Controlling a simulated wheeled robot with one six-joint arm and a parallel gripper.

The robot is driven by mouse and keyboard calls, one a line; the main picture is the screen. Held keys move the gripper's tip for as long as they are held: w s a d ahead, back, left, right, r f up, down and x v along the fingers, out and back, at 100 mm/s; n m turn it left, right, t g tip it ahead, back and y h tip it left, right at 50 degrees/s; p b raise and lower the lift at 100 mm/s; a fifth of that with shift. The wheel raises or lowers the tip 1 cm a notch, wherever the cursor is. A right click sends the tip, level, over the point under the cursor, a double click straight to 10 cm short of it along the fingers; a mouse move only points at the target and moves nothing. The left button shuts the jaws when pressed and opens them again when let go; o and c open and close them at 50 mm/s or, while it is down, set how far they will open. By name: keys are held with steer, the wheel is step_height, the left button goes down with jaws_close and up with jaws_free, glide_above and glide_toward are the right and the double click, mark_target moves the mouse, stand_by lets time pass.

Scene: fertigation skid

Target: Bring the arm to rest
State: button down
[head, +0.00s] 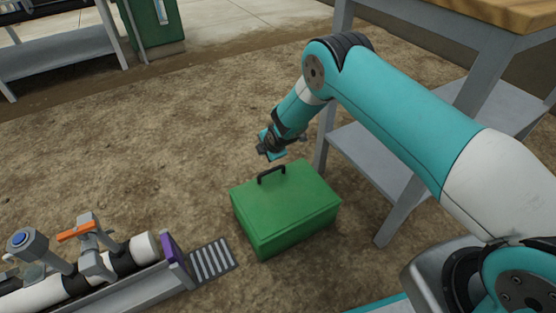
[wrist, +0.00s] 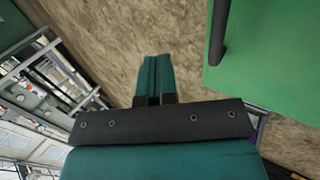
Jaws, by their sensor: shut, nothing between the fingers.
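My teal arm reaches in from the right in the head view. My gripper (head: 268,148) hangs just above and behind the green box, near its dark handle (head: 271,174), and looks apart from it. In the wrist view my gripper's fingers (wrist: 154,85) are together with nothing between them. The green box (head: 287,218) stands on the dirt ground with its lid closed. Part of it also fills the upper right of the wrist view (wrist: 265,55).
A workbench with a wooden top (head: 500,12) and grey legs stands at the right, close to my arm. A pipe skid with an orange-handled valve (head: 78,231) and a grate (head: 211,262) lies lower left. A grey shelf (head: 60,55) and green cabinet (head: 150,28) stand behind. Bare dirt lies between.

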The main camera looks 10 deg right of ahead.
step_height(320, 180, up, 20)
steer(key=s+a+r+m+g+y+p, duration=0.1)
steer(key=s+a+m+p, duration=0.1)
steer(key=s+m+p, duration=0.1)
steer(key=s+r+m+g+y, duration=0.15)
steer(key=s+r+m, duration=0.25)
steer(key=s+r, duration=0.75)
steer(key=s+d+r+m+g+p, duration=0.15)
steer(key=s+r, duration=0.25)
steer(key=s, duration=0.5)
steer(key=s+d+r+m+g, duration=0.1)
steer(key=s+r+m, duration=0.25)
steer(key=s, duration=0.65)
steer(key=s+d+r+m+g+p, duration=0.1)
steer(key=s+r+m+g, duration=0.1)
steer(key=s+r, duration=0.5)
step_height(320, 180, up, 36)
steer(key=s+p, duration=0.1)
steer(key=p, duration=3.6)
steer(key=shift+s+f, duration=0.15)
steer(key=shift+s, duration=0.2)
